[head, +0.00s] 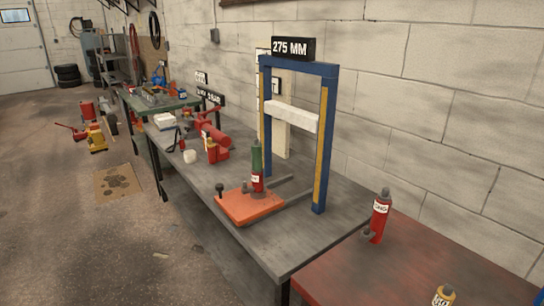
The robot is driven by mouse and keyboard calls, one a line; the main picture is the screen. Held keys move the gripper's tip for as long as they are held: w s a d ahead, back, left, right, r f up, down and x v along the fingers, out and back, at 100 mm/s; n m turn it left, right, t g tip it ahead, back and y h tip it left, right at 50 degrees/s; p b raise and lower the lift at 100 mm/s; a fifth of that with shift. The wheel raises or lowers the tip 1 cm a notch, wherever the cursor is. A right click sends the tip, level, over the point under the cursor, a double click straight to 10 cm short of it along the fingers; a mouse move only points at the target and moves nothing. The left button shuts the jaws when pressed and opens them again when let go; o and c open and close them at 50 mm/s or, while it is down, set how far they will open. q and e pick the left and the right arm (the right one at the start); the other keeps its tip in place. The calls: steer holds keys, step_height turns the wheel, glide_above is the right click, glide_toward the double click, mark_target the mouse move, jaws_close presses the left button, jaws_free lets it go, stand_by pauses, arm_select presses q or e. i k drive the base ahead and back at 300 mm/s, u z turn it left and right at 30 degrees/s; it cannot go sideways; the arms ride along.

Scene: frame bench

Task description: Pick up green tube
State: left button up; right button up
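The green tube (256,157) stands upright on a red bottle-shaped base with a white label (257,182). It is at the back of an orange plate (250,206) on the grey bench, just left of the blue and yellow frame. Neither of my grippers shows in the head view, so nothing is seen touching the tube.
The blue frame (320,150) with a white crossbar (291,116) and "275 MM" sign (293,48) rises close to the tube. A red bottle (380,215) stands on the reddish table (400,262). The grey bench's front right is clear (275,250).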

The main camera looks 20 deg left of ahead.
mark_target(256, 147)
steer(key=u, duration=1.6)
steer(key=i, duration=0.4)
steer(key=z, duration=0.2)
